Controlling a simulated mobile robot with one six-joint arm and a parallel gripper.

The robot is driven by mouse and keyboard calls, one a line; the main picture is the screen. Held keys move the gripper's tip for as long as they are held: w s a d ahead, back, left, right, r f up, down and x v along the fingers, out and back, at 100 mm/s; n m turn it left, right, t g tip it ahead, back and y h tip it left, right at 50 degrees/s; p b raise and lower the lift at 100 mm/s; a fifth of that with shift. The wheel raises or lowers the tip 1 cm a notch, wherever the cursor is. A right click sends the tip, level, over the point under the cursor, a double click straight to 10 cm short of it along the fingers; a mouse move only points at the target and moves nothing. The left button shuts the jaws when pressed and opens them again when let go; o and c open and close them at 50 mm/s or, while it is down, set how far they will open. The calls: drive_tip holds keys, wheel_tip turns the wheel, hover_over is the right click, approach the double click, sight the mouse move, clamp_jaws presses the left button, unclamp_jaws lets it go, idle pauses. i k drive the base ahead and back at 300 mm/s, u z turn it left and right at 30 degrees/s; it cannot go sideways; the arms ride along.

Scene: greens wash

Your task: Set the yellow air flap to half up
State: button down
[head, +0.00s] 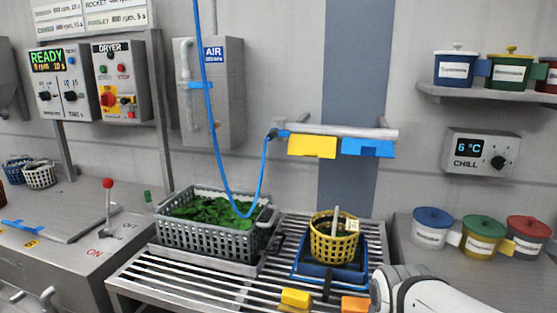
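The yellow air flap (312,147) is a flat plate under the left part of the grey air bar (345,131), in the head view. It hangs below the bar and its broad face shows. Its exact tilt is hard to tell from this one view. A blue flap (367,148) hangs beside it on the right, at about the same height. A white arm link of mine shows at the bottom right, well below the flaps. My gripper cannot be made out in this view. Nothing touches the yellow flap.
A blue hose (213,120) loops down from above to the bar's left end. Below, a slatted rack (190,283) bears a grey crate (210,240) of greens and a yellow basket (334,244) on a blue stand. Lidded pots (432,231) stand at right. The space before the flaps looks clear.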

sight(298, 145)
drive_tip(key=u, duration=0.35)
drive_tip(key=k, duration=1.15)
drive_tip(key=u, duration=0.8)
drive_tip(key=i, duration=2.15)
drive_tip(key=z, duration=0.8)
